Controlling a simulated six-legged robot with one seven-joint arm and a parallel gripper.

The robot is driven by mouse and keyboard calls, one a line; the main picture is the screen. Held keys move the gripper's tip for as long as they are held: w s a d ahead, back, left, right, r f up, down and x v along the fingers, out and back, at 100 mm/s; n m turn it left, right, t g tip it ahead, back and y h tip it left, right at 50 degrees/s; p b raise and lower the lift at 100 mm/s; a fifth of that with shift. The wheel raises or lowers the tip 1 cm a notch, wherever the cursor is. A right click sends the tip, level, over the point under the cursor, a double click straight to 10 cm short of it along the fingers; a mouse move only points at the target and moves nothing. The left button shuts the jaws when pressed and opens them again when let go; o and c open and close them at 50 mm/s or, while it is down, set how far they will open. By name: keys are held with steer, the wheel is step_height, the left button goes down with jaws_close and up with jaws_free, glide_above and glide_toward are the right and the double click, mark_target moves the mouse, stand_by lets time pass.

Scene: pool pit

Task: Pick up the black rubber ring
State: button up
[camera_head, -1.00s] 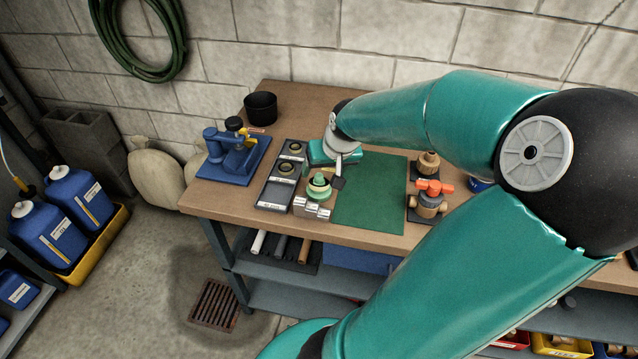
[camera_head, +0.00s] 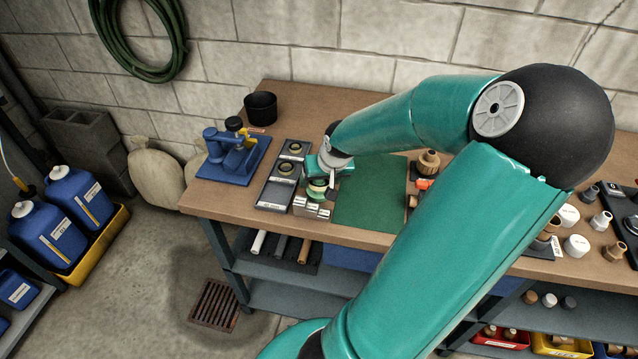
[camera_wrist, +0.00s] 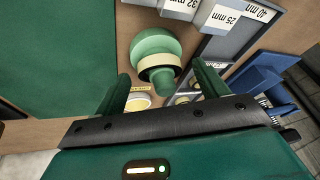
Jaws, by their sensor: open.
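A rounded green piece (camera_wrist: 154,42) with a cream band stands at the front of the bench in the wrist view. A thin dark band, perhaps the black rubber ring (camera_wrist: 158,69), shows around its narrower green end. My gripper (camera_wrist: 165,78) is open, with one finger on each side of that end and space visible beside it. In the head view my gripper (camera_head: 319,179) is over the green piece (camera_head: 316,193) and hides much of it. Round ring-like parts (camera_head: 286,169) sit in the dark tray (camera_head: 272,193) to the left.
Grey labelled blocks (camera_head: 311,210) stand close in front of the green piece. A green mat (camera_head: 370,205) lies clear to the right. A blue press-like tool (camera_head: 232,160) and a black cup (camera_head: 261,107) stand further left and back. Brown fittings (camera_head: 428,161) stand beyond the mat.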

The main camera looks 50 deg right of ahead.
steer(key=shift+w+f, duration=0.1)
steer(key=shift+f, duration=0.15)
steer(key=c, duration=1.1)
